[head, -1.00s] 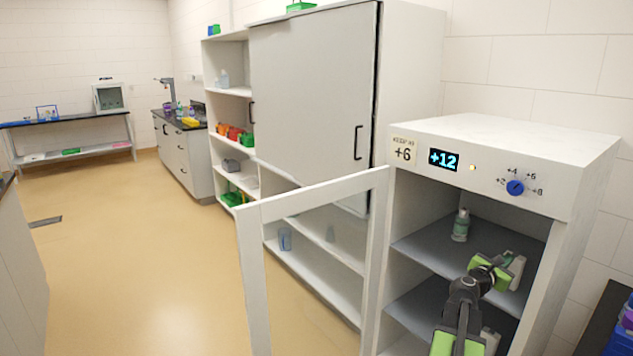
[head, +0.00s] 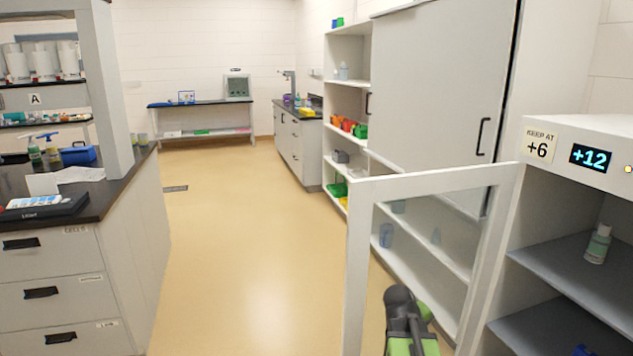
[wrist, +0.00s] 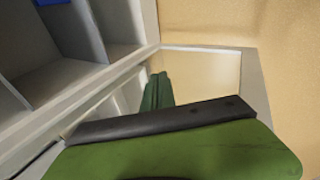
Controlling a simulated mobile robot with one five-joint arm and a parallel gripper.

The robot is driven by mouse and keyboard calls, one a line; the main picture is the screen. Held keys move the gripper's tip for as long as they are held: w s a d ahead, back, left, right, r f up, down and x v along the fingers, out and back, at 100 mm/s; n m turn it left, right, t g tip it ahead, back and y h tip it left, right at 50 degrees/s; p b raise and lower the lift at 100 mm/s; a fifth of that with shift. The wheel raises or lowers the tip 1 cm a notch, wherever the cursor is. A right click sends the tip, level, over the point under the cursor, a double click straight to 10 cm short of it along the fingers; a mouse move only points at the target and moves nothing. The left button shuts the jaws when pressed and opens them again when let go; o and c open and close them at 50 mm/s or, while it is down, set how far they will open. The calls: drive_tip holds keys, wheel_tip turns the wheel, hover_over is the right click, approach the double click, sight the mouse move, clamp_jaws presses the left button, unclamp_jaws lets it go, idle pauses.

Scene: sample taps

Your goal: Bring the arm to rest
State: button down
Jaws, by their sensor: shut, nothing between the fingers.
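My arm (head: 408,318) shows at the bottom of the head view, dark with green parts, in front of the open door's frame. My gripper (wrist: 157,94) is shut and empty in the wrist view, with a green part close to the camera. It is outside the cabinet, over the door panel and floor side. In the head view its fingertips are below the picture's edge or hidden. The open cabinet (head: 568,262) at right has a label "KEEP AT +6" and a display (head: 590,158) reading +12.
The cabinet door (head: 357,262) stands open with a pale frame, close to my arm. A bottle (head: 598,244) stands on the cabinet's upper shelf. A counter with drawers (head: 70,262) is at left. Open floor (head: 240,250) lies between it and the door.

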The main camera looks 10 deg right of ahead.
drive_tip(key=s+a+f+m+g+y+b, duration=0.1)
drive_tip(key=s+a+f+y, duration=0.15)
drive_tip(key=a, duration=1.25)
drive_tip(key=s+a+f+m+g+y+b, duration=0.1)
drive_tip(key=a+f+y, duration=0.25)
drive_tip(key=a, duration=1.15)
wheel_tip(320, 180, up, 20)
drive_tip(key=p, duration=2)
drive_tip(key=shift+d+r, duration=0.15)
drive_tip(key=shift+d, duration=0.3)
